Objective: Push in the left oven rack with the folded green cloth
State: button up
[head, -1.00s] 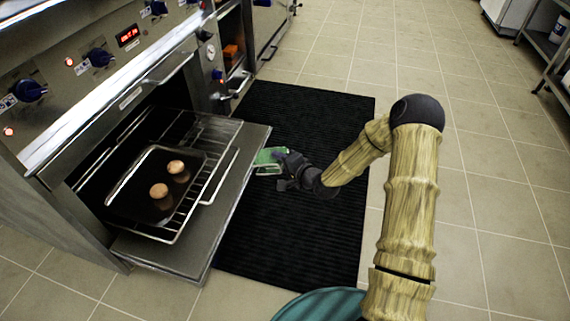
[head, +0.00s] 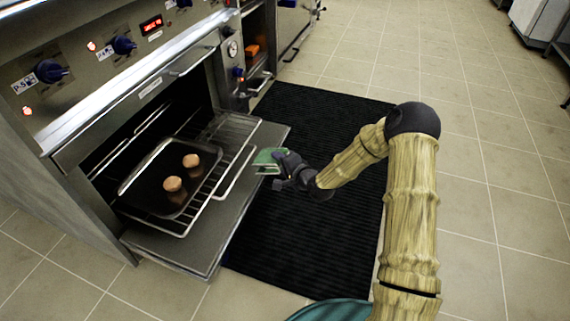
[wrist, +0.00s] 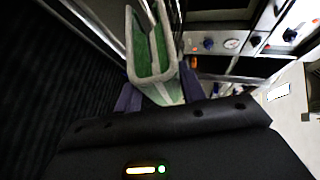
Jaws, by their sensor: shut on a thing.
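The folded green cloth (head: 270,158) is held in my gripper (head: 281,163), which is shut on it. The cloth also shows between my fingers in the wrist view (wrist: 150,55), green with a pale edge. The left oven's wire rack (head: 213,196) is pulled partly out over the lowered door (head: 190,254). A dark tray (head: 150,183) with two round brown buns (head: 173,184) sits on the rack. The cloth is to the right of the rack's front bar, near the door's outer edge. It looks apart from the rack in the head view.
A black ribbed mat (head: 305,235) lies on the tiled floor beside the open door. Blue knobs (head: 124,45) and a red display line the oven's front above. A neighbouring oven section (head: 258,50) stands beyond.

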jog(key=shift+w+a+f+b, duration=0.2)
jog(key=shift+a+f, duration=0.1)
jog(key=shift+a, duration=0.3)
jog(key=shift+w+a+f+b, duration=0.1)
jog(key=shift+w+a+f, duration=0.2)
jog(key=shift+a, duration=0.3)
jog(key=shift+w+a+f+b, duration=0.15)
jog(key=shift+a+f, duration=0.15)
jog(key=shift+a, duration=0.3)
jog(key=shift+d+f, duration=0.1)
jog(key=shift+f, duration=0.35)
dwell(0.4)
jog(key=shift+w+a+f, duration=0.1)
jog(key=shift+a+f, duration=0.05)
jog(key=shift+a, duration=0.25)
jog(key=shift+w+a+f, duration=0.1)
jog(key=shift+a+f, duration=0.05)
jog(key=shift+a, duration=0.15)
jog(key=shift+a, duration=0.15)
jog(key=shift+a+f, duration=0.15)
jog(key=shift+a, duration=0.05)
jog(key=shift+a+f, duration=0.1)
jog(key=shift+f, duration=0.05)
